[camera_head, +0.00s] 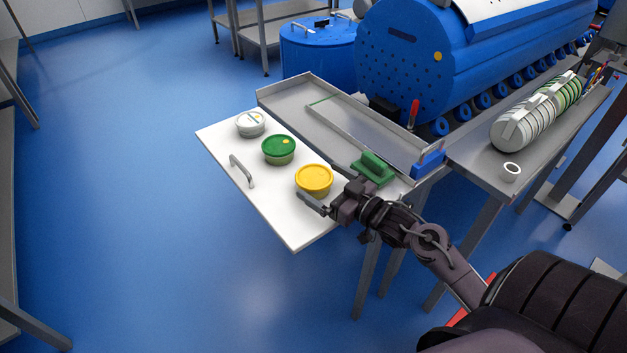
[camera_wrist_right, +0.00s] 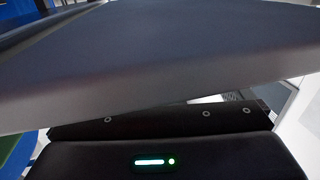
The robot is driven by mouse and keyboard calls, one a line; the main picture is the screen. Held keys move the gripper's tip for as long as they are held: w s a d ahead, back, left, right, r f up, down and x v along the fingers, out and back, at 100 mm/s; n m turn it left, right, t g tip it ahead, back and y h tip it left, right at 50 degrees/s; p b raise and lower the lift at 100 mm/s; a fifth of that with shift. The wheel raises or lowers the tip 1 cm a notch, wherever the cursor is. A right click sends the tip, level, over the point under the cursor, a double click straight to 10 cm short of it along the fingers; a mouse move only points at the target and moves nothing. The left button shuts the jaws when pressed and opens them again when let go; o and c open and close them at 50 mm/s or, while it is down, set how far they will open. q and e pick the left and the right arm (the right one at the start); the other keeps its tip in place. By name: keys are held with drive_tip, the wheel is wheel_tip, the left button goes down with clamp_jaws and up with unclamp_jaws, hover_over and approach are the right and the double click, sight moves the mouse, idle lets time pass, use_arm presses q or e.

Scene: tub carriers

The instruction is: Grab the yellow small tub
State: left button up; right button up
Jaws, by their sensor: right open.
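The yellow small tub (camera_head: 314,179) stands upright on the white board (camera_head: 225,150), at its right end. My right gripper (camera_head: 318,200) is open, close to the tub on its near right side. One finger shows along the tub's near side; whether it touches the tub I cannot tell. The right wrist view is filled by dark parts of my own gripper, and the tub does not show there. My left gripper is not in view.
A green-lidded tub (camera_head: 278,150) and a white tub (camera_head: 250,123) stand left of the yellow one. A handle (camera_head: 241,171) rises from the board. A green block (camera_head: 374,167) lies to the right. A metal tray (camera_head: 350,125) lies behind.

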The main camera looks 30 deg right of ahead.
drive_tip(key=shift+x, duration=1.25)
drive_tip(key=shift+w, duration=0.15)
drive_tip(key=c, duration=1.1)
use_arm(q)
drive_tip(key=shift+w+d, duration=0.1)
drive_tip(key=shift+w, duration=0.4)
use_arm(e)
drive_tip(key=shift+o, duration=0.2)
